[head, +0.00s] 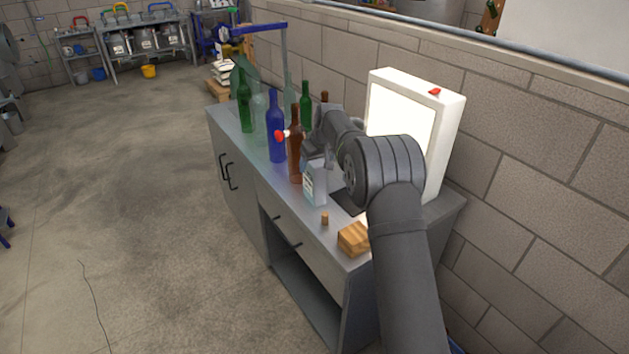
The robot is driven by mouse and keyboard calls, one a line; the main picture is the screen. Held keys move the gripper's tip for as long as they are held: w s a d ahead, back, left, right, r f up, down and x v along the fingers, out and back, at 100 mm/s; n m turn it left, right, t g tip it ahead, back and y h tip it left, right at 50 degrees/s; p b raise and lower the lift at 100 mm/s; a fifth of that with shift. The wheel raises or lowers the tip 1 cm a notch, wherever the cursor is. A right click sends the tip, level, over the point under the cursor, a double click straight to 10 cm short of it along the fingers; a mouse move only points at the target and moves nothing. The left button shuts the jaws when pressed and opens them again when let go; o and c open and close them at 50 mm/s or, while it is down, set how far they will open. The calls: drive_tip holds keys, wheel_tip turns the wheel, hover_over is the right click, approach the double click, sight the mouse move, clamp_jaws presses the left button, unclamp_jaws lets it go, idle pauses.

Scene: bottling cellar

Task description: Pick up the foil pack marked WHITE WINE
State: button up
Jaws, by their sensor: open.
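A pale silvery pack (315,186) with a small label stands on the bench beside the brown bottle. Its print is too small to read, so I cannot tell whether it says WHITE WINE. My gripper (316,156) is open, just above and behind this pack among the bottles. My own arm hides part of the gripper and the bench behind it. I cannot tell whether the fingers touch the pack.
On the grey bench (238,148) stand a blue bottle (276,136), a brown bottle (295,150) and green bottles (245,105). A lit white box (444,130) stands behind my arm. A cork (325,218) and wooden blocks (353,239) lie at the near end.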

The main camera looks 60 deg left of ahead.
drive_tip(key=x, duration=0.3)
drive_tip(key=shift+a+f, duration=0.1)
drive_tip(key=c, duration=1.4)
drive_tip(key=shift+c, duration=0.2)
